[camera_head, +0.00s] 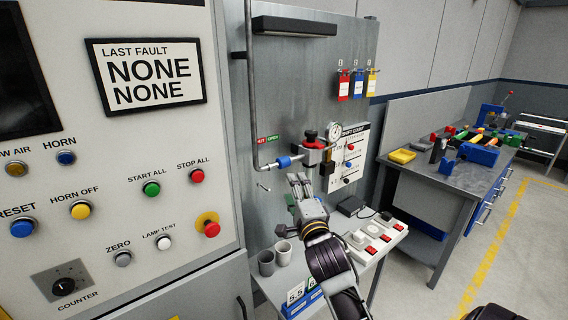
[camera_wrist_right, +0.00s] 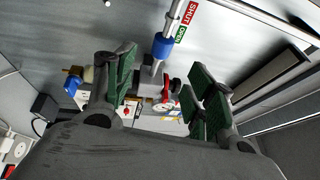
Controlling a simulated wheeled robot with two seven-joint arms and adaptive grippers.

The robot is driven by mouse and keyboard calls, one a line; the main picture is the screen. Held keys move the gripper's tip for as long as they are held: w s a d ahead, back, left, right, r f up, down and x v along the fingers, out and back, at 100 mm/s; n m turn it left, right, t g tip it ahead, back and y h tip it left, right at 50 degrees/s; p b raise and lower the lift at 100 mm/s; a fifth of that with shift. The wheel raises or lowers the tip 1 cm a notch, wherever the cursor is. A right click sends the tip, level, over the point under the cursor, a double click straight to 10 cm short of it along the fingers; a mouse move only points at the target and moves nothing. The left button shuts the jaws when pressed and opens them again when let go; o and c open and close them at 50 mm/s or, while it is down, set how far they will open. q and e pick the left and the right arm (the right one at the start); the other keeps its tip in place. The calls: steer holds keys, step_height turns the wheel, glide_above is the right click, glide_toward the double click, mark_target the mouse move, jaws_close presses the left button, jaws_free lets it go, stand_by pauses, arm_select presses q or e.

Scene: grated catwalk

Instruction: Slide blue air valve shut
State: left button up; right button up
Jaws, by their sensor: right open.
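The blue air valve (camera_head: 285,161) is a sleeve on the thin grey pipe at the wall panel. It also shows in the right wrist view (camera_wrist_right: 163,46). The SHUT/OPEN label (camera_head: 268,139) is just above the pipe; in the right wrist view the sleeve is beside its green OPEN part (camera_wrist_right: 181,34). My right gripper (camera_head: 299,181) is open and empty, just below and right of the sleeve. In the right wrist view its green-padded fingers (camera_wrist_right: 165,78) stand apart, with the sleeve seen beyond the gap. No contact shows. My left gripper is not in view.
A regulator with a red knob (camera_head: 311,139) and a gauge (camera_head: 334,130) are close right of the sleeve. Below are grey cups (camera_head: 283,252) and a white switch box (camera_head: 375,238) on a small table. A button panel (camera_head: 120,215) fills the left.

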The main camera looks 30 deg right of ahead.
mark_target(285, 166)
steer(key=shift+r, duration=0.15)
steer(key=shift+w, duration=0.15)
steer(key=shift+p+x, duration=2)
steer(key=shift+x, duration=4.7)
steer(key=shift+d, duration=0.1)
steer(key=c, duration=1.1)
steer(key=shift+o, duration=0.2)
